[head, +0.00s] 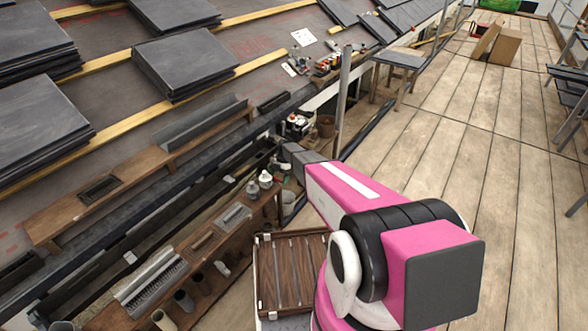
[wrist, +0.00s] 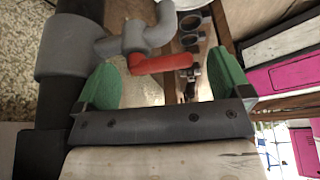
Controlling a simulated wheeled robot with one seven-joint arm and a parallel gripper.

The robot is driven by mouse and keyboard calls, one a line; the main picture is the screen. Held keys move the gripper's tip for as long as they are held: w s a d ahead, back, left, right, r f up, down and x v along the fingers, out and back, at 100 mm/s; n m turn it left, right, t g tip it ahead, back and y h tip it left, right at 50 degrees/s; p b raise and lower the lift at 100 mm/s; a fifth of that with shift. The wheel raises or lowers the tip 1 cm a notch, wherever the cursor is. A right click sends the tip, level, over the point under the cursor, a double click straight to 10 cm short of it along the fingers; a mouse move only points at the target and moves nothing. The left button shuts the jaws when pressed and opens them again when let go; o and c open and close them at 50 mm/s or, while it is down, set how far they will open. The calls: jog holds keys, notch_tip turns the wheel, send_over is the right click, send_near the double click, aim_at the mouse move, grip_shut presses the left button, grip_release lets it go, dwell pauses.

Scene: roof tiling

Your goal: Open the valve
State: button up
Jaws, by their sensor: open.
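In the wrist view the valve has a red lever handle (wrist: 160,64) on a grey valve body (wrist: 133,40). The body joins a thick grey pipe fitting (wrist: 68,48) at the left. The lever lies nearly crosswise in the picture. My gripper (wrist: 166,80) is open, with one green finger on each side of the lever. The lever shows in the gap near the fingertips, and no finger clearly touches it. How far it is from the palm, I cannot tell. In the head view I cannot make out the valve or my gripper's fingers beyond my pink arm.
Dark slate stacks (head: 183,62) lie on the roof slope at the left. A wooden bench (head: 205,248) with tools runs along the eave, and a metal post (head: 344,95) stands near my arm.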

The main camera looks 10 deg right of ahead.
jog(key=m, duration=0.1)
jog(key=s+m+t, duration=0.1)
jog(key=m, duration=0.1)
jog(key=m+y, duration=0.1)
jog(key=m, duration=0.1)
jog(key=shift+s+a+t, duration=0.15)
jog(key=shift+a+t, duration=0.2)
jog(key=shift+t, duration=0.05)
jog(key=m, duration=0.2)
jog(key=m+t, duration=0.1)
jog(key=m, duration=0.1)
jog(key=a+m+t, duration=0.1)
jog(key=m, duration=0.1)
jog(key=shift+s+a, duration=0.1)
jog(key=shift+s, duration=0.15)
jog(key=w+v, duration=0.1)
jog(key=v, duration=1)
jog(key=s+d+r+m+t+h, duration=0.2)
jog(key=s+d+r+m+h, duration=0.1)
jog(key=s+d+r+m, duration=0.1)
jog(key=s+d+r+m+t+h, duration=0.2)
jog(key=s+d+r+m, duration=0.3)
jog(key=s+r, duration=0.3)
jog(key=shift+s+d+r+m+t+h, duration=0.25)
jog(key=shift+s+m+t+h, duration=0.2)
jog(key=shift+s, duration=1.05)
